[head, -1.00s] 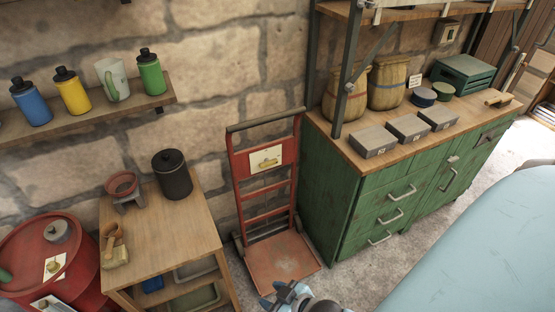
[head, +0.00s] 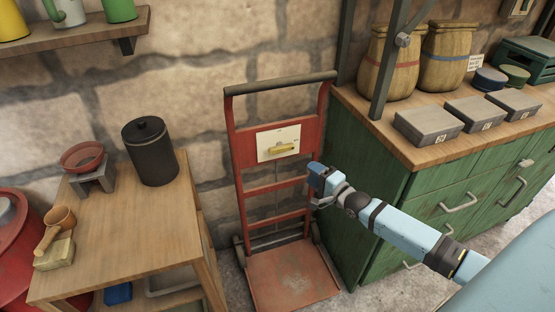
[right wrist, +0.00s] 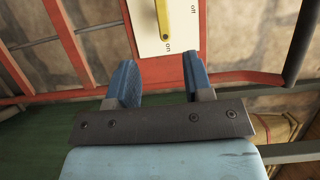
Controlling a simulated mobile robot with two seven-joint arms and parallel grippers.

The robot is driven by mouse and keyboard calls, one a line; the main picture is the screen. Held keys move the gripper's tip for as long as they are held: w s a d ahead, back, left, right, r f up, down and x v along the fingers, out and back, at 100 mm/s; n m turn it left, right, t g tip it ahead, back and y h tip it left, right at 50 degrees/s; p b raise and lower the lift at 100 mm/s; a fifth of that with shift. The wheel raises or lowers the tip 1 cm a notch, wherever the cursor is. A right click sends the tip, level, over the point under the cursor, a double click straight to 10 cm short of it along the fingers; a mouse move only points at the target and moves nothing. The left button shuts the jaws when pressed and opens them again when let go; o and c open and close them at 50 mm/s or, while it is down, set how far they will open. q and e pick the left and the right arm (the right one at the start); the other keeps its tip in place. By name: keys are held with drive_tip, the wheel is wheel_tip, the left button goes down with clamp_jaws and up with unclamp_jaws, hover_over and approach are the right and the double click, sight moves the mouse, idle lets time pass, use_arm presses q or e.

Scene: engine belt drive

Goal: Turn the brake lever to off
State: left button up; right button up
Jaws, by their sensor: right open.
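The brake lever (head: 283,149) is a yellow bar on a white plate (head: 265,138), fixed to the upper part of a red hand truck (head: 235,150). In the head view the lever lies roughly level. In the right wrist view the lever (right wrist: 163,20) points at the "on" mark, and "off" is printed to its right on the plate. My right gripper (head: 317,181) is to the right of and below the plate, apart from it. In the right wrist view its blue fingers (right wrist: 159,82) are spread and empty, with the lever beyond them. My left gripper is not in view.
A stone wall is behind.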

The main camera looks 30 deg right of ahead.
sight(282, 150)
drive_tip(key=w, duration=0.4)
drive_tip(key=w+a+b, duration=0.1)
drive_tip(key=w, duration=0.4)
drive_tip(key=w+a+b, duration=0.1)
drive_tip(key=w, duration=0.3)
drive_tip(key=shift+w+r, duration=0.15)
drive_tip(key=shift+w, duration=0.15)
drive_tip(key=shift+c, duration=0.2)
clamp_jaws()
